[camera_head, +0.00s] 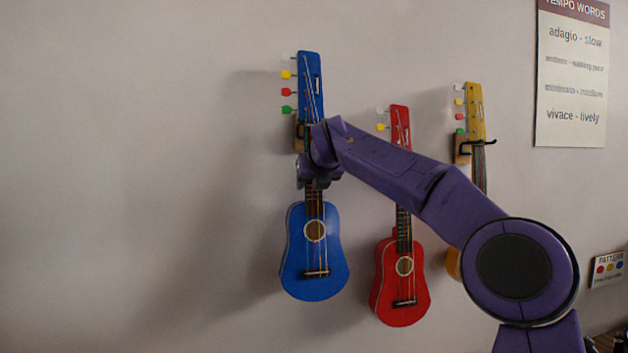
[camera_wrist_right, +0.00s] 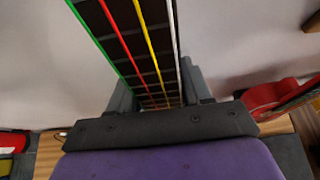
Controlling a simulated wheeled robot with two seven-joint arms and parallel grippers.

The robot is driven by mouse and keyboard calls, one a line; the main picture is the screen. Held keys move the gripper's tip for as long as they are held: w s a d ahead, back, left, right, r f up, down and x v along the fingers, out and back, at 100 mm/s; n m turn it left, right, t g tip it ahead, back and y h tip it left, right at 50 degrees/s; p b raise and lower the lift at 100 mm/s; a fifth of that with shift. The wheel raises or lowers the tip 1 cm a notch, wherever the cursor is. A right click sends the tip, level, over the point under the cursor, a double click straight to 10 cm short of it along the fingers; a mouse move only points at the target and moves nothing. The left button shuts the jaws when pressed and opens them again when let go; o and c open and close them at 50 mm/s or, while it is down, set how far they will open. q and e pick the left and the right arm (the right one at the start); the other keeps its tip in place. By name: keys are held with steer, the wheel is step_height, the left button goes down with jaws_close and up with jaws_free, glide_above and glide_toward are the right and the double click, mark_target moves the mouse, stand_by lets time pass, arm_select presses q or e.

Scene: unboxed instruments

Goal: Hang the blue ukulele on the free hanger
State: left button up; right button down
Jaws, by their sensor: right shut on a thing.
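The blue ukulele (camera_head: 305,282) is upright in front of the wall at the left of the row, head up and strings facing me. My right gripper (camera_head: 313,180) is shut on its neck, just above the body. In the right wrist view the neck (camera_wrist_right: 142,48), with green, red, yellow and white strings, runs between the fingers (camera_wrist_right: 160,98). A wooden hanger block (camera_head: 299,138) shows just left of the neck below the blue head; its prongs are mostly hidden by the neck and my arm. I cannot tell whether the ukulele touches it. My left gripper is out of view.
A red ukulele (camera_head: 388,287) hangs to the right, partly behind my right arm. A yellow ukulele (camera_head: 474,104) is on a hanger (camera_head: 462,150) farther right. A tempo poster (camera_head: 572,75) and a pattern card (camera_head: 608,270) are at the right. The wall at left is bare.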

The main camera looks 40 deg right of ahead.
steer(key=shift+w+d, duration=0.15)
steer(key=shift+w, duration=0.15)
stand_by(0.5)
steer(key=shift+c, duration=2.1)
jaws_free()
steer(key=shift+f, duration=0.1)
steer(key=b+v, duration=0.6)
steer(key=v, duration=0.4)
steer(key=shift+s, duration=0.2)
